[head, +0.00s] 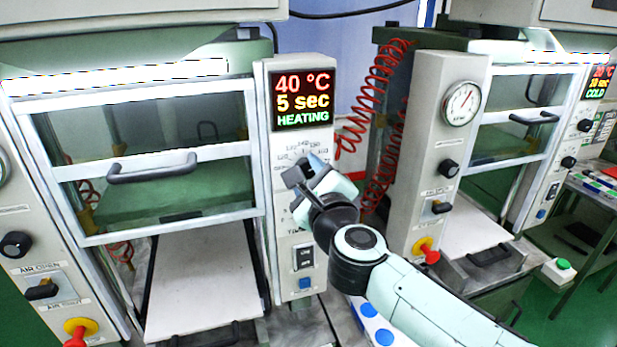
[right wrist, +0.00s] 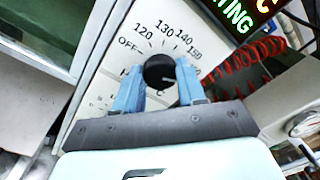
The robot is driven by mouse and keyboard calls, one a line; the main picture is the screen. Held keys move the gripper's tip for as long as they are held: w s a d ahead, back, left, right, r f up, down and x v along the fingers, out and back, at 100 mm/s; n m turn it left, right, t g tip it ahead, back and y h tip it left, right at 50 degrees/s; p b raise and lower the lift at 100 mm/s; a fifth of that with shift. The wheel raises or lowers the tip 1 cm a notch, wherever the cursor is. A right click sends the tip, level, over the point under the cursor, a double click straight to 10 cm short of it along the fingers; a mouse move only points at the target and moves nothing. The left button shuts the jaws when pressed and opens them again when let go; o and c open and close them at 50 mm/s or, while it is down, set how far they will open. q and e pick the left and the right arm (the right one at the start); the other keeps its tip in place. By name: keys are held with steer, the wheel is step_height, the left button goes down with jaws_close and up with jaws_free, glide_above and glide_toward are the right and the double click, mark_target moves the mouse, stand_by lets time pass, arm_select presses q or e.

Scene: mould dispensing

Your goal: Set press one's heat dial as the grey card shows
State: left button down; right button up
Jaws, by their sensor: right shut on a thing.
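Press one's control panel (head: 300,70) stands in the middle of the head view. Its display (head: 303,97) reads 40 °C, 5 sec, HEATING. The black heat dial (right wrist: 160,71) shows in the right wrist view, with a scale reading OFF, 120, 130, 140, 150 around it. My right gripper (right wrist: 161,80) has its two blue fingers closed on either side of the dial. In the head view the right gripper (head: 312,175) hides the dial. I cannot tell surely where the dial's pointer stands. The grey card is not seen. My left gripper is not in view.
Press one's glass guard (head: 150,160) with its black handle is left of the panel. Below the dial are a black switch (head: 303,257) and a blue button (head: 305,283). A second press (head: 440,150) with a gauge stands to the right. Red coiled hoses (head: 375,100) hang between them.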

steer(key=shift+m+b, duration=0.45)
steer(key=shift+m, duration=1.65)
steer(key=o, duration=1.1)
steer(key=shift+c, duration=0.2)
steer(key=b+v, duration=0.1)
steer(key=v, duration=1.2)
steer(key=shift+s+b, duration=0.2)
steer(key=shift+b, duration=0.2)
steer(key=shift+r, duration=0.1)
